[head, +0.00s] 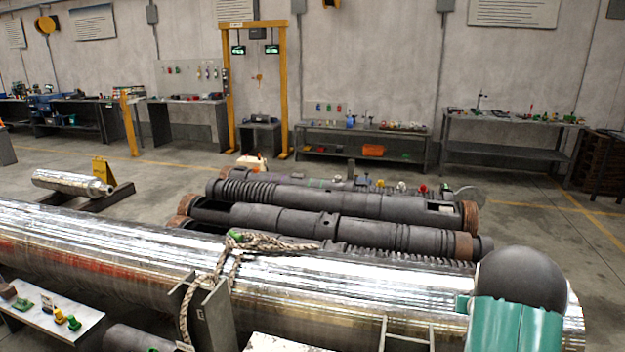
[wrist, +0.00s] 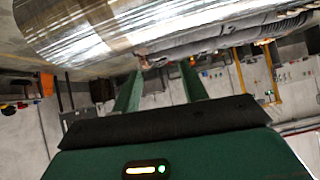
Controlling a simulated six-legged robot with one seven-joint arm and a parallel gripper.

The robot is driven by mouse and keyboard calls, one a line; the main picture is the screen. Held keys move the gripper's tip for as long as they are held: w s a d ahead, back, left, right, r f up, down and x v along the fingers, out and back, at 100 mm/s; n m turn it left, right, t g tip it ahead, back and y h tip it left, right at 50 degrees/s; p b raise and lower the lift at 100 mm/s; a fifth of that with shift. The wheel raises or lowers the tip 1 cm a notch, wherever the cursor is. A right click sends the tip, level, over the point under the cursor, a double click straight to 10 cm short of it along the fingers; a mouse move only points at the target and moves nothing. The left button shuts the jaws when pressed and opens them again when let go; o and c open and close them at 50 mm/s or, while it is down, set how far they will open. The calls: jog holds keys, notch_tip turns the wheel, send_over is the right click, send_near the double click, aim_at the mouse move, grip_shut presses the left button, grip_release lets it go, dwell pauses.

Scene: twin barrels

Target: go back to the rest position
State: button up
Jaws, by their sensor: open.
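My gripper (wrist: 162,70) shows in the wrist view as two green fingers standing apart, with nothing between them. The wrist view is tilted, and a large shiny metal cylinder (wrist: 100,28) fills its upper part, close to the fingers. In the head view, a dark rounded and green part of my arm stands at the lower right, in front of the right end of the long shiny cylinder (head: 400,282). The fingers cannot be made out in the head view.
A rope (head: 186,300) hangs over the shiny cylinder. Dark ribbed barrels (head: 330,222) lie behind it. A small bench (head: 60,328) with coloured items stands at the lower left. Workbenches (head: 510,121) and a yellow frame (head: 284,90) line the back wall, with open floor before them.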

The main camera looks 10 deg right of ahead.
jog(key=s+a+r+n+g, duration=0.1)
jog(key=s+a+r, duration=0.1)
jog(key=a+r, duration=0.85)
jog(key=s+a+r, duration=0.2)
jog(key=a+r, duration=0.8)
jog(key=a, duration=0.1)
jog(key=s+a+r+n+g+y, duration=0.1)
jog(key=s+a+n+y, duration=0.1)
jog(key=s+a, duration=0.9)
jog(key=s+a+r+n+g+y, duration=0.1)
jog(key=s+a+r+n+y, duration=0.1)
jog(key=s+a, duration=0.9)
jog(key=a+n, duration=0.1)
jog(key=a, duration=0.2)
jog(key=shift+s+a+r+y, duration=0.25)
jog(key=shift+r+y, duration=0.05)
jog(key=shift+y, duration=0.1)
jog(key=shift+c, duration=0.7)
